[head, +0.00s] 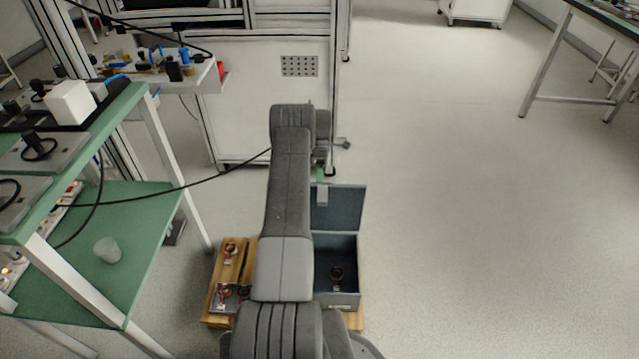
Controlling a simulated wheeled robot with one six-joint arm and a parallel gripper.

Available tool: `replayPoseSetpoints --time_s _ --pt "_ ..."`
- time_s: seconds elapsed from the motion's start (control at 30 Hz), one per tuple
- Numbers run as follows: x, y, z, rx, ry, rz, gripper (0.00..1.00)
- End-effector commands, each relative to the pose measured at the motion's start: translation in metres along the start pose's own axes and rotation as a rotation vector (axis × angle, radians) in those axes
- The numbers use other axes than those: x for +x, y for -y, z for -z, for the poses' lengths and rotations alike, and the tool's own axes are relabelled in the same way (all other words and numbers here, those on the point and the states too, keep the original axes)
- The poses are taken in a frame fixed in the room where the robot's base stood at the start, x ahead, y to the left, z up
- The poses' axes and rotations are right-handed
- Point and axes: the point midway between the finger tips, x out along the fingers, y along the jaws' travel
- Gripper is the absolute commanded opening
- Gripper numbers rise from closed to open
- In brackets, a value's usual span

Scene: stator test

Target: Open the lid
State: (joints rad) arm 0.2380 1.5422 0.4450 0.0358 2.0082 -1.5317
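A grey-blue box (358,258) stands on the floor or on a low wooden base, to the right of my arm. Its lid (345,210) stands raised at the back edge, and the dark inside shows. My arm covers the left side of the box and lid. My gripper (322,195) is at the upper left of the lid, in front of or against it; I cannot tell if it touches. Its fingers are too small and partly hidden to tell open from shut.
A wooden base (217,318) with similar parts shows left of my arm. A green two-level bench (150,215) stands at the left, with a cup (107,249) on its lower shelf. A white cabinet (240,100) is behind. The floor (480,220) at the right is clear.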

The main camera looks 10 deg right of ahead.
Motion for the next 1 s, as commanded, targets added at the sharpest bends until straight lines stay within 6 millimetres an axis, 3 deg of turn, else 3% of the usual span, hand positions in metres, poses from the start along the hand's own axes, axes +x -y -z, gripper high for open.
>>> replayPoseSetpoints --time_s 0.37,1.0 --pt "-0.009 0.01 0.0 0.001 0.001 -0.002 0.34" --pt "-0.059 0.067 0.001 0.0 0.001 0.0 0.34"
